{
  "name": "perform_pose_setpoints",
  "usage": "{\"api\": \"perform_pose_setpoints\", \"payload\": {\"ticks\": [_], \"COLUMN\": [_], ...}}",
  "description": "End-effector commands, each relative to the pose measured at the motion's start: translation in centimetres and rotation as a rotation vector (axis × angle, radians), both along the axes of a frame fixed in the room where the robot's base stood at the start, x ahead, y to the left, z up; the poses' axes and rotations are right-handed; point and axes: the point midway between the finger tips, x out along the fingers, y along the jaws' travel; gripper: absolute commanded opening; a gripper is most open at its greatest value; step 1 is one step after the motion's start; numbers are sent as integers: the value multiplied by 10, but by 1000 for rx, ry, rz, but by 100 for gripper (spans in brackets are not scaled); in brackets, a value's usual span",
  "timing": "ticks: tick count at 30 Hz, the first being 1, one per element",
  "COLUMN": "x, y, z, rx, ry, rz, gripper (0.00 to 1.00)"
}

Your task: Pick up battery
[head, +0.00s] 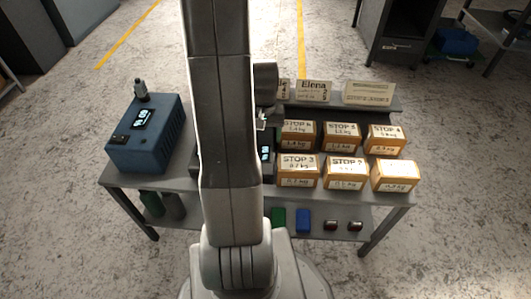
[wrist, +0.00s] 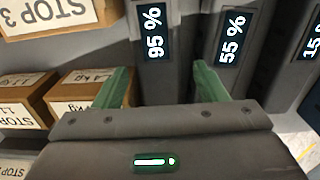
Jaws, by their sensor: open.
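Dark grey batteries stand in a row in the wrist view, each with a lit percentage display. Nothing is held. In the head view my arm hides most of the batteries; one small lit display (head: 266,153) shows just right of it. My gripper (head: 262,118) is mostly hidden there.
Labelled orange-brown boxes (head: 341,172) fill the right of the grey table (head: 390,202), close to the batteries. A blue box with a display (head: 147,135) stands at the left. Signs stand on a raised shelf behind (head: 368,93). Small items lie on the lower shelf.

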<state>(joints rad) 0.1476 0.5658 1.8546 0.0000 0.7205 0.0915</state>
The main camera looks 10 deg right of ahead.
Motion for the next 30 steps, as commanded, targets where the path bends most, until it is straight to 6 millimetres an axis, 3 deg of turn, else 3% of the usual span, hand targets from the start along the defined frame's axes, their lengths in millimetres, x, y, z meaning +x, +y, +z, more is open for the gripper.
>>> {"api": "perform_pose_setpoints", "payload": {"ticks": [11, 19, 28, 30], "x": [-5, -4, -4, -4], "y": [-2, -2, -2, -2], "z": [-49, -50, -50, -50], "rx": [0, -1, 0, 0], "ry": [1, -3, -2, -2], "rz": [0, 0, -1, -1], "gripper": [65, 64, 5, 0]}}
